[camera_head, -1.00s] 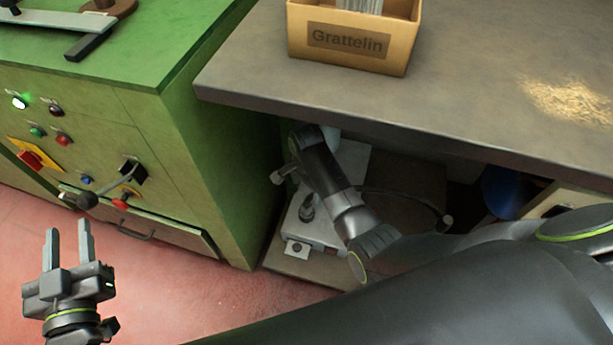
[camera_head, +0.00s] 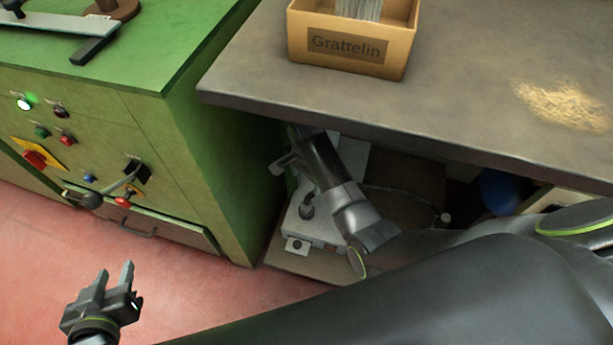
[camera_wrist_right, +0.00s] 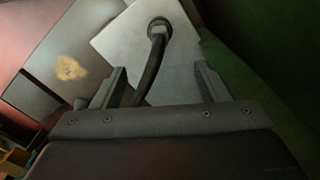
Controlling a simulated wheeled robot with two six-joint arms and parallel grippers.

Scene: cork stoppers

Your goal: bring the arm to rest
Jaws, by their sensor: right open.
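My left gripper (camera_head: 114,275) is at the lower left of the head view, over the red floor and in front of the green cabinet. Its two fingers point up and stand apart with nothing between them. My right arm crosses the lower right of the head view and reaches under the bench's front edge, where its end is partly hidden. In the right wrist view my right gripper (camera_wrist_right: 158,86) is open. A dark bent hose (camera_wrist_right: 152,62) shows in the gap between its fingers; I cannot tell how far beyond them it lies. No cork stopper can be made out.
The green cabinet (camera_head: 205,165) with buttons and a lever stands at the left. The grey bench (camera_head: 480,60) carries a box marked "Grattelin" (camera_head: 350,48) and a pile of crumbs (camera_head: 562,104). A pale device (camera_head: 322,232) sits under the bench, close to my right arm. Red floor is clear.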

